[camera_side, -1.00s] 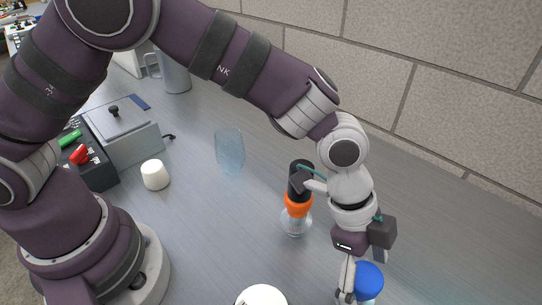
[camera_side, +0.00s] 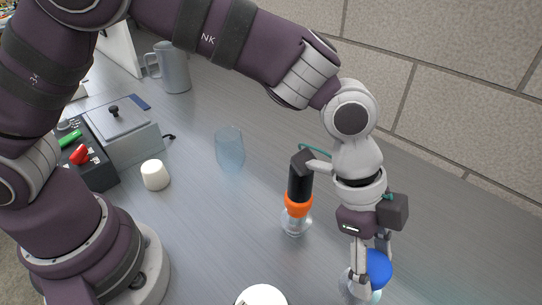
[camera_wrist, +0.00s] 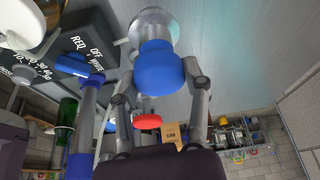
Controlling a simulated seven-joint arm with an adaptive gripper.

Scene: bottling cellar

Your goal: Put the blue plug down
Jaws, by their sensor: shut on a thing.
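The blue plug (camera_side: 379,268) is at the lower right in the side view, beside and partly behind the fingers of my gripper (camera_side: 364,268). In the wrist view the blue plug (camera_wrist: 160,70) sits between the two fingers of my gripper (camera_wrist: 163,72), which is shut on it. Clear glass shows around the plug's lower end in the side view, and a round glass shape (camera_wrist: 152,20) lies beyond it in the wrist view. I cannot tell whether the plug touches this glass.
A black and orange piece on a clear glass base (camera_side: 298,202) stands left of my gripper. A bluish glass (camera_side: 229,148), white cup (camera_side: 155,175), grey jug (camera_side: 172,68) and grey box with switches (camera_side: 125,132) stand further left. A white round top (camera_side: 261,295) is at the front. A block wall bounds the back.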

